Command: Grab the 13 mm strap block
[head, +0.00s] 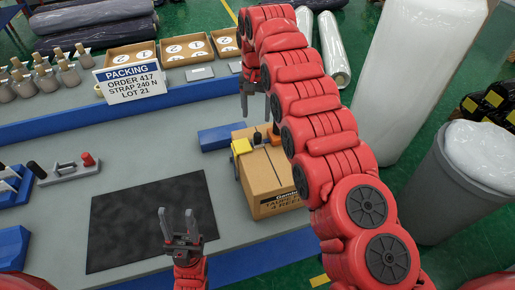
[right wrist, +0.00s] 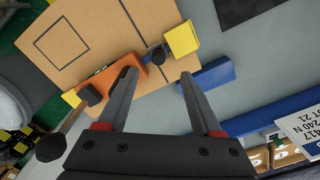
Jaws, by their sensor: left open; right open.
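No readable label marks a 13 mm strap block, so I cannot tell which piece it is. A blue block (head: 215,137) lies on the grey bench beside the carton (head: 262,178). It also shows in the right wrist view (right wrist: 207,75). My right gripper (head: 256,108) is open and empty, above the area between the blue block and the orange piece. My left gripper (head: 178,217) is open and empty over the black mat.
The black mat (head: 110,235) lies on the bench front. A blue ledge (head: 70,122) runs behind, with the packing sign (head: 131,84) and roll boxes (head: 185,47). A small rack (head: 68,171) and blue pieces (head: 14,245) are at left. A grey bin (head: 440,190) stands right.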

